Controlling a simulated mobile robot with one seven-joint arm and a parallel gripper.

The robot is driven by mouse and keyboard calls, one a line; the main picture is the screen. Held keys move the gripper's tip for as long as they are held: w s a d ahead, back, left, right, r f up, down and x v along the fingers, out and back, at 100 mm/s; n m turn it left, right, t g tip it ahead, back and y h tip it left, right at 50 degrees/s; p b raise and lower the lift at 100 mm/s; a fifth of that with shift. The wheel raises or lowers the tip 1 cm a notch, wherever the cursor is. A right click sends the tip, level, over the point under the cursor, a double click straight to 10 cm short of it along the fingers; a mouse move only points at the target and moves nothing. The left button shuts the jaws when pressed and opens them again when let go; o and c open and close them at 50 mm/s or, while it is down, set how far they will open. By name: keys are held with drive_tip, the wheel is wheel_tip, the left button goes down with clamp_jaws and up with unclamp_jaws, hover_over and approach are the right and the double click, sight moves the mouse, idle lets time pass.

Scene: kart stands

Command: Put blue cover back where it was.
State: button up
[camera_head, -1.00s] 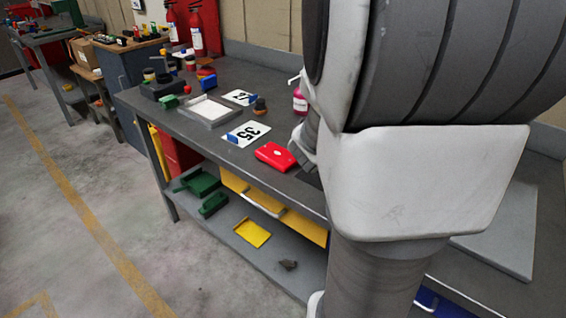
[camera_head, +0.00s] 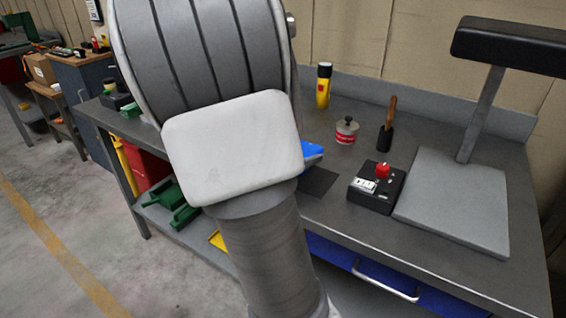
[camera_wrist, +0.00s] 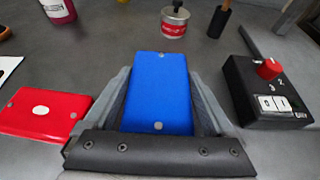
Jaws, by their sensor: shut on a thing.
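The blue cover (camera_wrist: 160,92) is a flat blue plate with a small grey dot near each end. My gripper (camera_wrist: 158,80) is shut on it, with one grey finger along each long side. In the head view only a corner of the blue cover (camera_head: 312,150) shows past my arm, and my gripper is hidden. A dark flat patch (camera_head: 319,181) lies on the bench just below that corner. I cannot tell how high the cover is above the bench.
A red cover (camera_wrist: 42,113) lies left of my gripper. A black switch box (camera_head: 377,188) with a red knob stands on the right, beside a grey plate (camera_head: 455,205) with a post. A red-labelled tin (camera_head: 346,131) and a yellow flashlight (camera_head: 323,86) stand behind.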

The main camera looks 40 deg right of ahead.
drive_tip(key=shift+w+f+b, duration=0.1)
drive_tip(key=shift+f+b, duration=0.9)
drive_tip(key=shift+f, duration=1.05)
drive_tip(key=shift+f, duration=0.1)
drive_tip(key=shift+f+b, duration=0.15)
drive_tip(key=shift+b, duration=0.15)
drive_tip(key=o, duration=1.4)
drive_tip(key=shift+c, duration=0.2)
